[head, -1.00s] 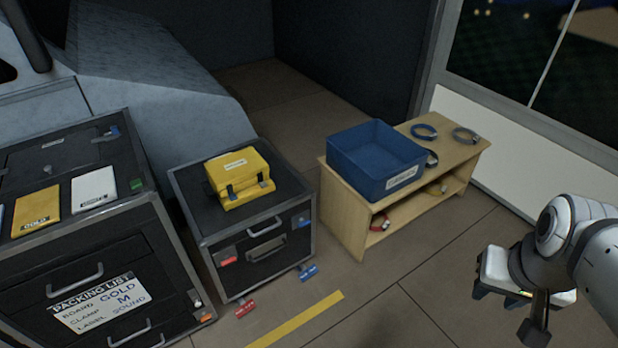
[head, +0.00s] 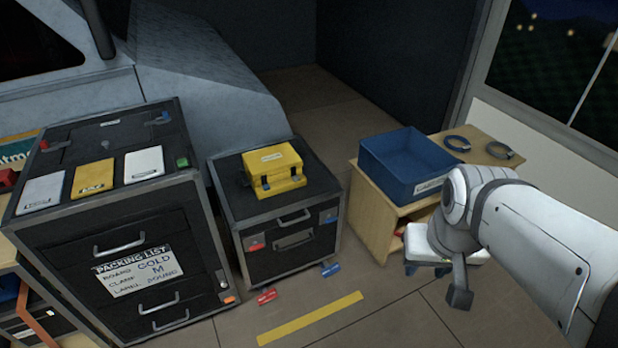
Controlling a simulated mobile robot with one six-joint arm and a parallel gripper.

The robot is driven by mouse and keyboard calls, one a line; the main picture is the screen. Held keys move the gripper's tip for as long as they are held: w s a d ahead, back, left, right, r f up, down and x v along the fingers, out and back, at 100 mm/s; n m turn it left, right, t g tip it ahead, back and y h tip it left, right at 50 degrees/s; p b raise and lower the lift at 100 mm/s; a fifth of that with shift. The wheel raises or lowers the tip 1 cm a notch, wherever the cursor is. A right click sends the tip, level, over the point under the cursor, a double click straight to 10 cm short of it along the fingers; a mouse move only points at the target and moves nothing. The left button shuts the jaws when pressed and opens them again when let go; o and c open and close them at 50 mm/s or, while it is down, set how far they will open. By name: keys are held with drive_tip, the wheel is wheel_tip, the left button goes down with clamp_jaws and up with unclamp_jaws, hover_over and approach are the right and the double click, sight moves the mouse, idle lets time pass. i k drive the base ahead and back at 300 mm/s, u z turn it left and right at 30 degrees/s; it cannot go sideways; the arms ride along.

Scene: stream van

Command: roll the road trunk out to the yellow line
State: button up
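The black road trunk (head: 235,208) with metal edges stands on the floor, a yellow case (head: 272,172) on its top. Its front has handles, a red and a blue latch. A red pedal (head: 265,296) and a blue pedal (head: 330,269) stick out at its foot. The yellow line (head: 310,318) lies on the floor in front of it, with bare floor between. My gripper (head: 427,270) is to the right of the trunk, in front of the shelf, apart from the trunk. Its fingers are small and partly hidden, so I cannot tell whether they are open.
A larger black drawer case (head: 135,225) with a packing list (head: 137,271) and coloured cards stands close on the trunk's left. A wooden shelf (head: 367,222) with a blue bin (head: 407,165) and cable rings stands to its right. The floor in front is clear.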

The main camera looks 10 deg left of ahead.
sight(288, 249)
drive_tip(key=z, duration=0.05)
drive_tip(key=i, duration=1)
drive_tip(key=u, duration=0.05)
